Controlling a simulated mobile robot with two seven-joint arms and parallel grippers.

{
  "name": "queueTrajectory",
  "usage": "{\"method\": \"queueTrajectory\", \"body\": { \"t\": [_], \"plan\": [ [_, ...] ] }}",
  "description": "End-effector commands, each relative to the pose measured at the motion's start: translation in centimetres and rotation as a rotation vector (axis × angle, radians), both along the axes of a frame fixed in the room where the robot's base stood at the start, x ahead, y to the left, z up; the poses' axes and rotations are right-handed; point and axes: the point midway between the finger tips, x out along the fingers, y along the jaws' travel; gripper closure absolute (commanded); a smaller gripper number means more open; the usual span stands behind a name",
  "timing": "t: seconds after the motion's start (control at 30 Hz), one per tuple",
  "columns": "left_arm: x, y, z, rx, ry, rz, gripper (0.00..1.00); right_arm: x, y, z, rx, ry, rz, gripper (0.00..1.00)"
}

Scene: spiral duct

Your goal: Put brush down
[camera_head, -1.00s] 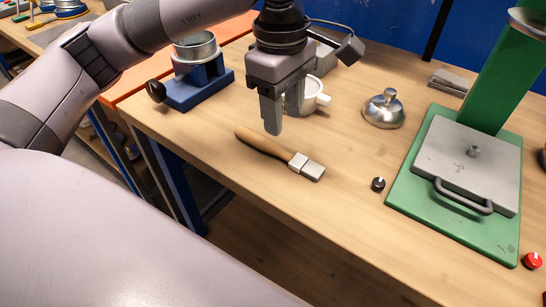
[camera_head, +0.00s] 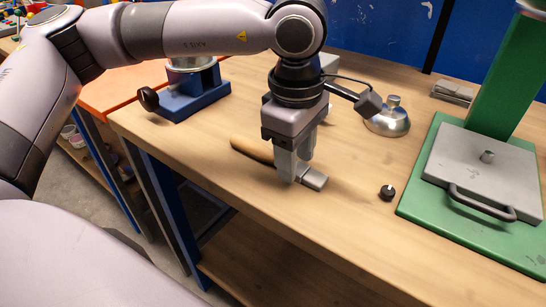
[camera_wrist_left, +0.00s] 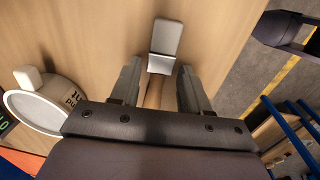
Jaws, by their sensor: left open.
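The brush lies on the wooden table; its wooden handle (camera_head: 252,150) and its grey head (camera_head: 314,179) show in the head view. My left gripper (camera_head: 294,174) is low over the brush and covers its middle. In the left wrist view the grey brush head (camera_wrist_left: 166,38) points away from my left gripper (camera_wrist_left: 158,88), and part of the handle (camera_wrist_left: 153,92) shows between its two fingers. The fingers stand apart, one on each side of the handle. The right gripper is not in view.
A blue stand (camera_head: 190,95) with a metal ring is at the back left. A metal dome lid (camera_head: 388,121), a small black knob (camera_head: 387,192) and a green press (camera_head: 420,205) are to the right. A white cup (camera_wrist_left: 45,105) is left in the wrist view. The table's front edge is close.

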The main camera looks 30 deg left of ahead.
Motion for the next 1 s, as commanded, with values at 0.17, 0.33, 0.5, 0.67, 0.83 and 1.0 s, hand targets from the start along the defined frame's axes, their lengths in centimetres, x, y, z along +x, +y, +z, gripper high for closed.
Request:
{"method": "queueTrajectory", "body": {
  "t": [0.17,0.33,0.5,0.67,0.83,1.0],
  "plan": [
    [0.0,0.0,-0.9,0.0,-0.001,0.0,0.54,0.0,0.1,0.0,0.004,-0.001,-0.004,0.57],
    [0.1,0.0,-0.8,-0.001,-0.001,0.0,0.57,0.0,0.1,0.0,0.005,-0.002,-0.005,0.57],
    [0.1,0.0,-0.8,-0.001,-0.001,0.0,0.99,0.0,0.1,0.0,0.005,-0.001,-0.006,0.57],
    [0.1,0.0,-0.8,-0.001,-0.001,0.0,1.0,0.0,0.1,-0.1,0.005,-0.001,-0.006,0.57],
    [0.1,0.0,-0.5,-0.001,-0.002,0.0,1.0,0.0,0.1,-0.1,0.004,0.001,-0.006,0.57],
    [0.2,0.0,1.2,-0.001,-0.005,0.001,1.0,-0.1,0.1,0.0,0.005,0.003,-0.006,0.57]
  ]
}}
